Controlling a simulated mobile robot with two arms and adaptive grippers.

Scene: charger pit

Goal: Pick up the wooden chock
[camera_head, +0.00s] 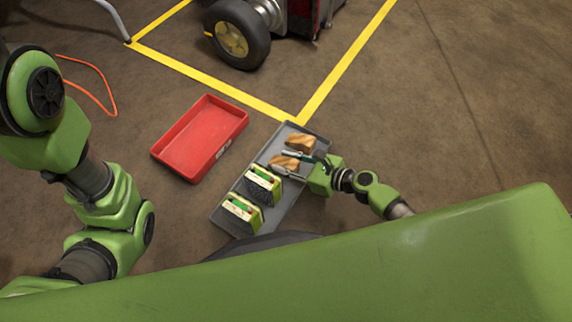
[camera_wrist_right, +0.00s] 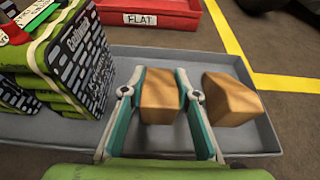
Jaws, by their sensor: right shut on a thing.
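Two wooden chocks are at the grey tray (camera_head: 217,214), both light brown blocks. My right gripper (camera_head: 290,163) reaches in from the right. It is shut on the nearer wooden chock (camera_head: 280,161), with one finger on each side of it. The held chock (camera_wrist_right: 160,98) shows between the teal fingers in the right wrist view; I cannot tell if it touches the tray floor. The other wooden chock (camera_head: 300,142) lies at the far end of the tray and also shows to the right of the fingers (camera_wrist_right: 230,100). My left gripper is not in view.
Two green-and-black packs (camera_head: 262,185) (camera_head: 241,212) stand in the tray's near half. A red bin (camera_head: 199,138) labelled "FLAT" is left of the tray and looks empty. Yellow floor lines and a wheeled vehicle (camera_head: 238,36) are behind. The floor at right is clear.

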